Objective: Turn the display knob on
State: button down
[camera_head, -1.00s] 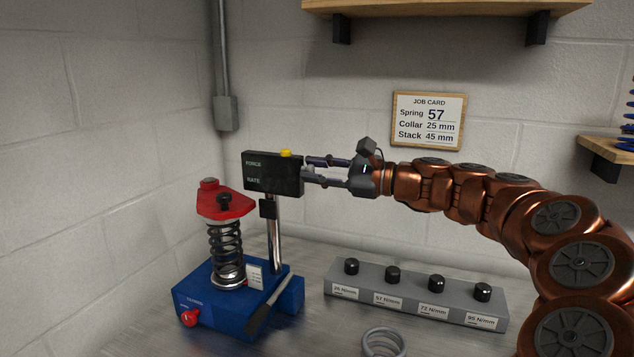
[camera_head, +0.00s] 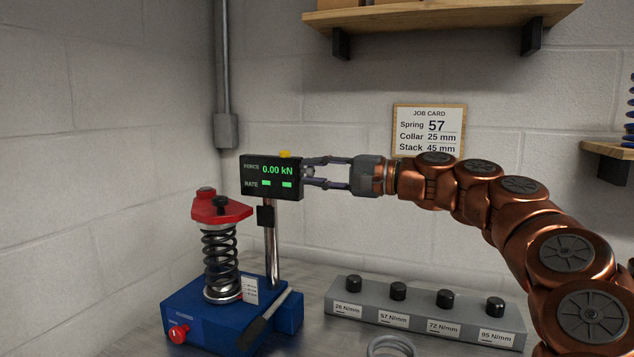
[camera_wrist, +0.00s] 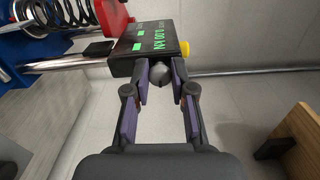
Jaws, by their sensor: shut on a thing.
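The display box (camera_head: 272,178) is black and stands on a metal post above the blue dyno base. Its screen is lit green and reads 0.00 kN beside FORCE, with two green dashes beside RATE. The display knob (camera_wrist: 161,75) is a small grey round knob on the side of the box; in the head view (camera_head: 310,172) it is partly hidden by the fingers. My gripper (camera_head: 312,172) reaches in from the right and is shut on the knob. In the wrist view my gripper (camera_wrist: 160,78) has one finger on each side of the knob.
The blue dyno base (camera_head: 200,318) carries a black spring (camera_head: 221,262) under a red clamp (camera_head: 220,211). A grey rack (camera_head: 430,322) with several black knobs stands at the front right. A job card (camera_head: 429,130) hangs on the wall. A wooden shelf (camera_head: 440,18) is above.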

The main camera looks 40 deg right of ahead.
jog(key=shift+n, duration=0.4)
jog(key=c, duration=1)
grip_release()
jog(key=v, duration=1.2)
jog(key=shift+f, duration=0.1)
